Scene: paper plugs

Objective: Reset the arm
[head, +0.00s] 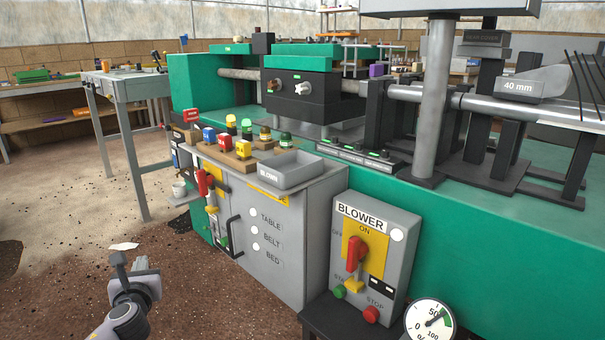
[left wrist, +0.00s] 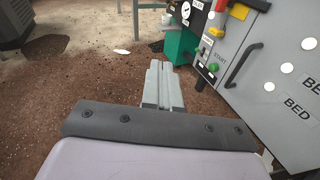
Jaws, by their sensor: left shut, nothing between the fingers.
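My left arm comes in at the lower left of the head view. Its gripper (head: 131,266) is held over the brown floor, left of the grey control cabinet (head: 290,225), and touches nothing. In the left wrist view the fingers (left wrist: 162,90) are together and empty, pointing toward the floor and the green machine base. My right gripper is not in view.
The cabinet's front has a red lever (head: 203,182) and a black handle. A grey BLOWER box (head: 372,250) with a red switch stands to its right, near a round gauge (head: 429,322). A grey table (head: 128,88) stands at left. Open floor surrounds my gripper.

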